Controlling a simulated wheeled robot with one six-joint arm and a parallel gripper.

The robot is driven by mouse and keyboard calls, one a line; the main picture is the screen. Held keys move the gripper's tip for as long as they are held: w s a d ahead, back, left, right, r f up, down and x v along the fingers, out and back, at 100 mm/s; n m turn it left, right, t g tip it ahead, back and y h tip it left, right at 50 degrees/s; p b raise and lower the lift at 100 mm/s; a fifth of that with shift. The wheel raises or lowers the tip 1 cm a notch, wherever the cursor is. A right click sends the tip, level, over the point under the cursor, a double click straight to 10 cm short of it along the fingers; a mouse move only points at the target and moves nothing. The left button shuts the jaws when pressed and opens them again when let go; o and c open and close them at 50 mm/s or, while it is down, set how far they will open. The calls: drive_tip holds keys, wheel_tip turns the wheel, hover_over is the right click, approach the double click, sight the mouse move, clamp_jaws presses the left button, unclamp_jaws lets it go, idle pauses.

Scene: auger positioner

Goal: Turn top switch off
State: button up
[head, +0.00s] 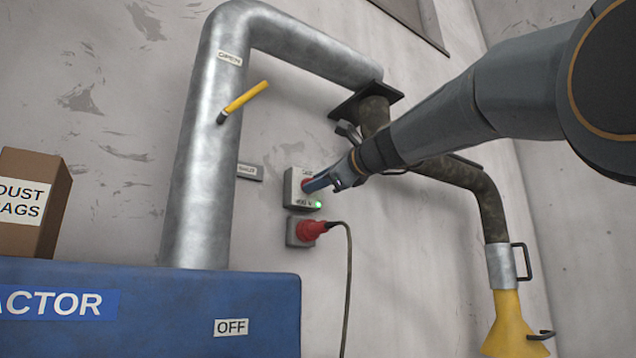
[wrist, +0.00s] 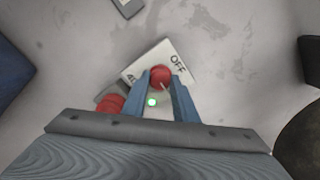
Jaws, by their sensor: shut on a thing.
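The switch box (head: 296,190) is a pale grey box on the wall with a red knob and a lit green lamp (head: 318,204). In the wrist view the red knob (wrist: 161,76) sits between the fingertips, below the word OFF on the switch box (wrist: 150,58). The green lamp (wrist: 152,102) also shows there. My gripper (head: 318,184) reaches in from the right and is shut on the red knob; its fingers (wrist: 165,85) lie on both sides of it. In the head view the fingers hide most of the knob.
A red plug (head: 308,230) with a hanging cable (head: 349,290) sits in a socket just below the switch box. A large metal pipe (head: 205,150) with a yellow lever (head: 245,98) stands to the left. A dark pipe (head: 485,200) runs on the right. A blue machine (head: 190,290) fills the lower left.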

drive_tip(key=shift+f, duration=0.1)
drive_tip(key=shift+n+h+b, duration=0.5)
drive_tip(key=shift+n+b, duration=3.8)
drive_tip(key=shift+n, duration=4.3)
drive_tip(key=o, duration=1.1)
drive_tip(key=shift+c, duration=0.2)
drive_tip(key=shift+s, duration=0.15)
